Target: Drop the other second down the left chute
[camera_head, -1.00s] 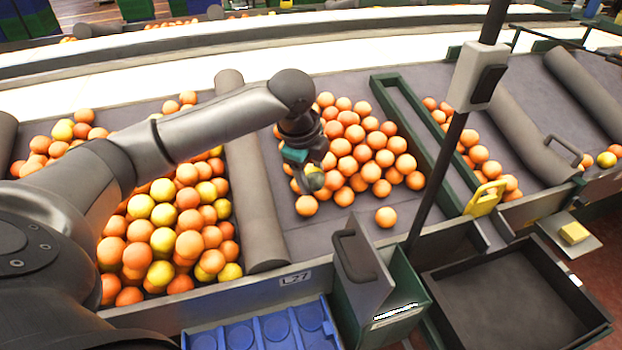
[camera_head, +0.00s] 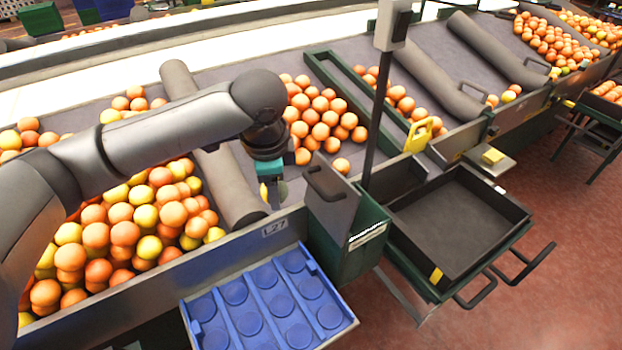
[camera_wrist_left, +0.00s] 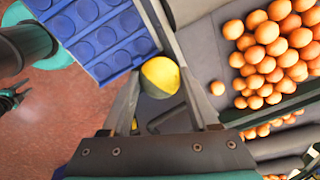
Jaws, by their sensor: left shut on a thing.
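My left gripper (camera_head: 272,192) is shut on a second, a yellow fruit with a dull grey-green patch (camera_wrist_left: 160,77), seen between the fingertips in the left wrist view. In the head view the gripper hangs above the front wall of the sorting bed, just left of the green chute box (camera_head: 362,240) with its raised grey flap (camera_head: 330,195). The fruit is mostly hidden there. A yellow-handled part (camera_head: 418,135) stands farther right. My right gripper (camera_wrist_left: 10,100) shows small at the left edge of the left wrist view; its opening is unclear.
A blue tray with round hollows (camera_head: 268,305) sits below the front wall. A dark empty tray (camera_head: 460,222) stands right of the chute box. Oranges (camera_head: 325,115) lie behind the gripper; mixed orange and yellow fruit (camera_head: 120,230) lies left of the grey roller divider (camera_head: 222,170).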

